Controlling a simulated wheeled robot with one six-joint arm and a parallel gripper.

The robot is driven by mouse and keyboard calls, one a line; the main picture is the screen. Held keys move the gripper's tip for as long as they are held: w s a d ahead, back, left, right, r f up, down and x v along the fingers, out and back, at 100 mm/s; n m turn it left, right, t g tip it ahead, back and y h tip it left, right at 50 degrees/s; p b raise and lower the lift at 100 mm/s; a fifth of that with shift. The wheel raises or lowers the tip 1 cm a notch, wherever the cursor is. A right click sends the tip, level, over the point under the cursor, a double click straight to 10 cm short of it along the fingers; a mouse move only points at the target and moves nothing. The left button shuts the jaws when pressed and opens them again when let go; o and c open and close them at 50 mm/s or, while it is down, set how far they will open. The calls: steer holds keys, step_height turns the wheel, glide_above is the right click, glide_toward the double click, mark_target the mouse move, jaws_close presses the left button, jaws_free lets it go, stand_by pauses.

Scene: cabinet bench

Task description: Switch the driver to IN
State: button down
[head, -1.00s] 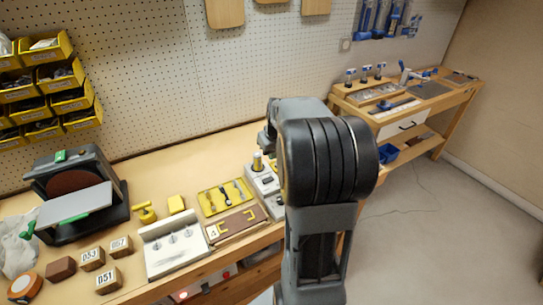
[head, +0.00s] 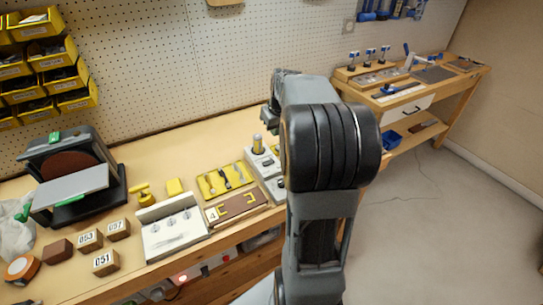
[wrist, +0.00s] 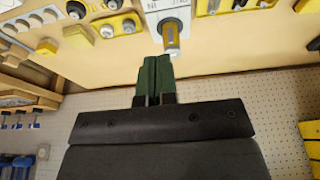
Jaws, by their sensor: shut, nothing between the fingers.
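The driver looks to be the pale box (head: 262,162) with an upright metal-and-yellow post (head: 258,143), on the bench just left of my arm. In the wrist view, a white box (wrist: 166,12) at the top edge carries upside-down lettering that seems to read IN at left and OUT at right. Its post (wrist: 171,38) points toward the camera, nearer the right lettering; its exact setting is unclear. My gripper (wrist: 157,75) has green fingers pressed together and empty, apart from the post and just below-left of it in the picture. My arm hides the gripper in the head view.
Left of the driver lie a yellow tool tray (head: 224,180), a brown board (head: 237,206) and a white panel with knobs (head: 172,228). A sander (head: 70,175) and numbered blocks (head: 106,262) stand farther left. Bench behind the tray is clear.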

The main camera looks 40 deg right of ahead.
glide_above(270, 160)
steer(key=f, duration=0.7)
steer(key=s+f, duration=0.1)
steer(key=f, duration=0.3)
steer(key=shift+f, duration=1.3)
